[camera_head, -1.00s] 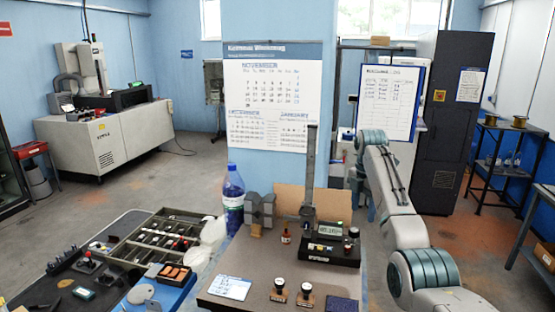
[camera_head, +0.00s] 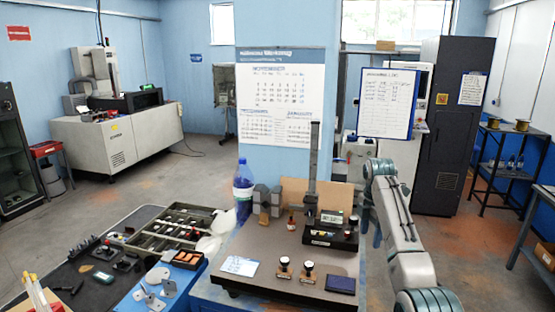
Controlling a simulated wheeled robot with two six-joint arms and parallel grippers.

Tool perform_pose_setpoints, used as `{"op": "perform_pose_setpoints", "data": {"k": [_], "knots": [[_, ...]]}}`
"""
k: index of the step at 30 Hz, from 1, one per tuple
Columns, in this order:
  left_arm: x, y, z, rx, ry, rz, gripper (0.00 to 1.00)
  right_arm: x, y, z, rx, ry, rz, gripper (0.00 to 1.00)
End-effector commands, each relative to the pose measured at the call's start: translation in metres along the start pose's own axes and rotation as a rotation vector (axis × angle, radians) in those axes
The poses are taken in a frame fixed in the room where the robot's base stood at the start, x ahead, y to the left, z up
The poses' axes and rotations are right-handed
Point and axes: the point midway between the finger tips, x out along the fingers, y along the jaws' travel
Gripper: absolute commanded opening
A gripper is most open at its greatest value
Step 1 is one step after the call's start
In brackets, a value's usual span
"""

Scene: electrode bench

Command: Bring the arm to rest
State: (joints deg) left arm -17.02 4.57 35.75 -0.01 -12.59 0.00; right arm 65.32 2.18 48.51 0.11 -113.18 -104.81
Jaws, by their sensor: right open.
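My right arm (camera_head: 397,215) comes in from the lower right. It rises to a bent grey-and-teal joint beside the right edge of the granite-look plate (camera_head: 265,240). My right gripper (camera_head: 367,215) is mostly hidden behind the arm links, low behind that joint; its jaws are open and I see nothing held. A height gauge with a tall dark column (camera_head: 313,165) and a black base unit (camera_head: 331,236) stand at the back of the plate, left of the arm. My left gripper is not in view.
Two small round-topped pieces (camera_head: 308,270) and a dark blue pad (camera_head: 340,284) lie at the plate's front, near the arm. A water bottle (camera_head: 243,192) stands behind it. A parts tray (camera_head: 172,228) lies left. A clipboard (camera_head: 389,103) hangs behind the arm.

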Motion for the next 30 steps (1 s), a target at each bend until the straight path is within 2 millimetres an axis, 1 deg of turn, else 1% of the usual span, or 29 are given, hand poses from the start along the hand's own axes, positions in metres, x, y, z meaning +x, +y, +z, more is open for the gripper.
{"op": "perform_pose_setpoints", "data": {"k": [1, 5, 7, 8, 9, 11, 12, 14, 15, 17, 18, 20, 21, 23, 25, 29, 30], "knots": [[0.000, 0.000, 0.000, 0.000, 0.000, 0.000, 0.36, 0.013, -0.004, 0.000, 0.026, -0.002, 0.002, 0.53], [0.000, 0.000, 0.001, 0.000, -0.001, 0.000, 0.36, 0.043, -0.016, -0.001, 0.111, -0.010, 0.014, 0.53], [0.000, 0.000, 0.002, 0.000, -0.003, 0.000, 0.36, 0.064, -0.026, -0.001, 0.168, -0.014, 0.022, 0.53], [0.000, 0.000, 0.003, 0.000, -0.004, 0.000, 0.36, 0.074, -0.030, -0.002, 0.196, -0.017, 0.027, 0.53], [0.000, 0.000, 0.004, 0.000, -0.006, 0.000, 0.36, 0.089, -0.039, -0.003, 0.238, -0.020, 0.033, 0.53], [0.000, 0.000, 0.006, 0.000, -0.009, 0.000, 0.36, 0.113, -0.054, -0.004, 0.310, -0.025, 0.044, 0.53], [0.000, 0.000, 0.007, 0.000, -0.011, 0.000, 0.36, 0.128, -0.065, -0.005, 0.361, -0.028, 0.055, 0.53], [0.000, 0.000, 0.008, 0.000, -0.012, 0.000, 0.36, 0.150, -0.083, -0.008, 0.437, -0.032, 0.069, 0.53], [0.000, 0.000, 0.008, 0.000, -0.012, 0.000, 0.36, 0.164, -0.096, -0.010, 0.487, -0.035, 0.079, 0.53], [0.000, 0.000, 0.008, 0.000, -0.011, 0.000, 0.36, 0.182, -0.115, -0.013, 0.561, -0.037, 0.094, 0.53], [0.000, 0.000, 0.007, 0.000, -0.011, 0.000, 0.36, 0.194, -0.129, -0.016, 0.609, -0.038, 0.104, 0.53], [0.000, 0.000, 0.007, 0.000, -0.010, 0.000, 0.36, 0.210, -0.150, -0.020, 0.681, -0.038, 0.119, 0.53], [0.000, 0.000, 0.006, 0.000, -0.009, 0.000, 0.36, 0.220, -0.166, -0.023, 0.728, -0.037, 0.129, 0.53], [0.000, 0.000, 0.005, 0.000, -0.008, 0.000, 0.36, 0.233, -0.189, -0.028, 0.801, -0.035, 0.145, 0.53], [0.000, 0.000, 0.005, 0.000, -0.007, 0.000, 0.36, 0.246, -0.218, -0.035, 0.884, -0.031, 0.164, 0.53], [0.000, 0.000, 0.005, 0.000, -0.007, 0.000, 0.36, 0.263, -0.272, -0.048, 1.037, -0.018, 0.200, 0.53], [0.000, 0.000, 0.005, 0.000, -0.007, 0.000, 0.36, 0.266, -0.290, -0.052, 1.083, -0.013, 0.210, 0.53]]}}
